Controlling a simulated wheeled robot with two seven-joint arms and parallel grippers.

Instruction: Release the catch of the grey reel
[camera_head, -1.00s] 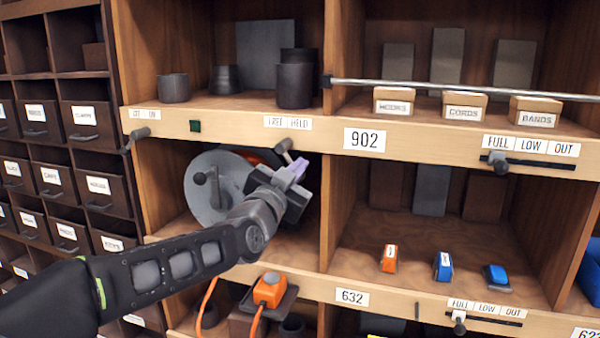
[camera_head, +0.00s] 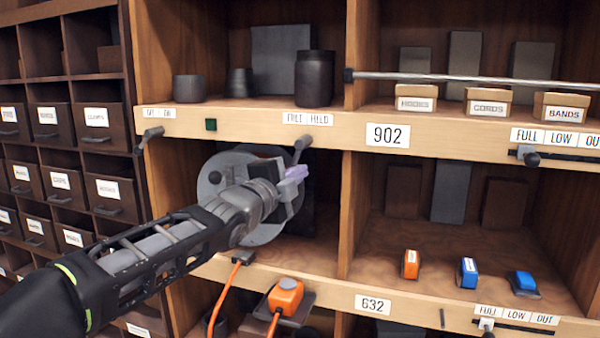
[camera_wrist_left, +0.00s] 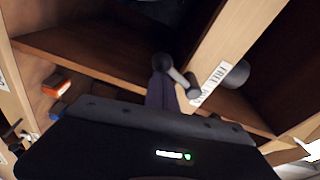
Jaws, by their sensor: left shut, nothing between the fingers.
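The grey reel (camera_head: 213,162) stands in the lower left compartment, partly hidden behind my left arm and gripper. A small dark lever, the catch (camera_head: 302,147), sits on the shelf front under the "FREE HELD" label (camera_head: 307,119). It slants down and slightly left, toward the FREE side. My left gripper (camera_head: 296,175) is shut and empty, its purple fingertips right at the lever's lower end. In the left wrist view the lever (camera_wrist_left: 177,74) shows beside the fingers (camera_wrist_left: 160,92); whether they touch cannot be told. My right gripper is in neither view.
Another lever (camera_head: 150,135) and a green square (camera_head: 210,124) are on the same shelf front, to the left. A wooden divider (camera_head: 358,215) stands close to the right. An orange box (camera_head: 285,297) with an orange cord lies below my arm.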

